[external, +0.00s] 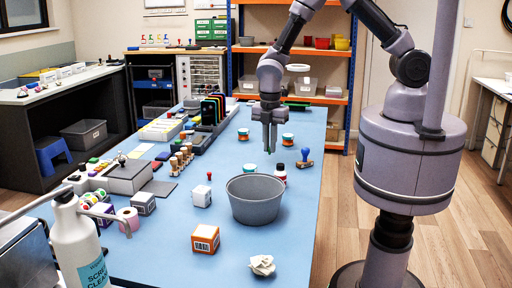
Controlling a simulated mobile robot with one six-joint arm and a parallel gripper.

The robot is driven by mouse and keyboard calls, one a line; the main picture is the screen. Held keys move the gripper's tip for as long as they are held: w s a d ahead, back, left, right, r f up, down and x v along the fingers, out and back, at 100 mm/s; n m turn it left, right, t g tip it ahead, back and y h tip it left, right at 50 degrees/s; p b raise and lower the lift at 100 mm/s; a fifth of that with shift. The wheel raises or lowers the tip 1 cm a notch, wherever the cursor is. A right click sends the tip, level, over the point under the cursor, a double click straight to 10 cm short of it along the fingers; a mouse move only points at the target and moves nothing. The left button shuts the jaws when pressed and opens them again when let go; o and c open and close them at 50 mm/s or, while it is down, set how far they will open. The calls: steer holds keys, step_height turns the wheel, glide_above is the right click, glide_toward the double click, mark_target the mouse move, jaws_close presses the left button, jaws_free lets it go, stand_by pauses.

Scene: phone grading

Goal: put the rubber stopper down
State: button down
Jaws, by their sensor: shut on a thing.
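My gripper (271,151) points straight down over the blue table mat (325,190), beyond the grey bucket. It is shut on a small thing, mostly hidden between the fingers. Only a bit of dark green shows at the fingertips, and I take it to be the rubber stopper (272,153). It seems to be held above the mat; the exact gap cannot be told.
The grey bucket (256,205) stands nearer the camera. An orange box (205,239) and crumpled paper (262,265) lie in front.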

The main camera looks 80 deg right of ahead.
steer(key=s, duration=0.5)
steer(key=shift+s+d+r, duration=0.2)
steer(key=shift+d+r, duration=0.05)
steer(key=shift+d, duration=0.05)
steer(key=shift+r, duration=0.15)
step_height(320, 180, up, 11)
steer(key=n+b, duration=0.5)
steer(key=n, duration=0.2)
glide_above(253, 197)
steer(key=a, duration=0.4)
steer(key=f+b, duration=0.1)
steer(key=f, duration=0.4)
steer(key=f+b, duration=0.1)
steer(key=f, duration=0.4)
steer(key=s+f+b, duration=0.1)
steer(key=f+b, duration=0.1)
steer(key=f, duration=0.3)
steer(key=shift+a+f, duration=0.25)
steer(key=shift+f, duration=0.05)
